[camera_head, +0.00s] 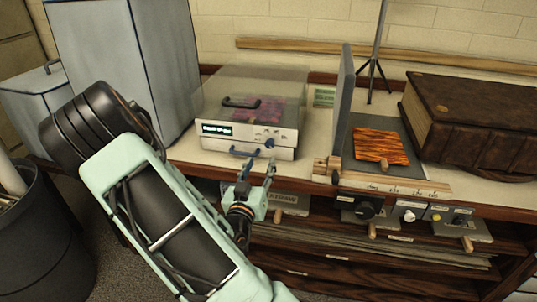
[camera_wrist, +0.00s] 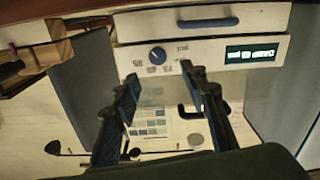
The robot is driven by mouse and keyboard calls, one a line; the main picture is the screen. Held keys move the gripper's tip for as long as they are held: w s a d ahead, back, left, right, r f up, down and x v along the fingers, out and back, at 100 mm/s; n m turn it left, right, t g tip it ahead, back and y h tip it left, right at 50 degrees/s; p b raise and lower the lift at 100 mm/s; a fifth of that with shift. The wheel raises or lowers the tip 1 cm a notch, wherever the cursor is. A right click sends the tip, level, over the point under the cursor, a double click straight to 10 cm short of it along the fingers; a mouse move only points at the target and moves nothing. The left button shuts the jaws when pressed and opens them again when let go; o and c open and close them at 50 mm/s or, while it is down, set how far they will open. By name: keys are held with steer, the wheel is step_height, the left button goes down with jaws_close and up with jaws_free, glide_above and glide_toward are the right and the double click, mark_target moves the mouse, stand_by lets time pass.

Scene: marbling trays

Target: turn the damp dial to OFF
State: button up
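The damp dial is a small dark blue knob (camera_head: 270,143) on the white front panel of the box (camera_head: 225,146) with a clear lid. It also shows in the wrist view (camera_wrist: 157,55), with small labels around it too blurred to read. A lit display (camera_head: 217,129) sits on the same panel; in the wrist view (camera_wrist: 252,53) it seems to begin with "DAMP". My gripper (camera_head: 258,168) is open and empty, in front of and a little below the dial. In the wrist view, the dial appears between and beyond the fingertips (camera_wrist: 160,76), apart from them.
A blue handle (camera_head: 245,153) lies along the box's lower front. Right of the box stand a grey upright panel (camera_head: 344,105) and a tray with an orange patterned sheet (camera_head: 380,147). Several knobbed units (camera_head: 369,207) sit under the bench edge. A grey cabinet (camera_head: 120,60) stands left.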

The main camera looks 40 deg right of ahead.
mark_target(269, 146)
steer(key=b, duration=0.2)
steer(key=d+b, duration=0.1)
steer(key=b, duration=0.1)
steer(key=shift+w+f, duration=0.25)
steer(key=shift+w, duration=0.1)
steer(key=shift+d+b, duration=0.2)
steer(key=shift+b, duration=1)
steer(key=b+x, duration=0.1)
steer(key=x, duration=0.7)
steer(key=shift+w+d+r, duration=0.1)
steer(key=shift+r, duration=0.1)
steer(key=shift+c, duration=0.5)
jaws_close()
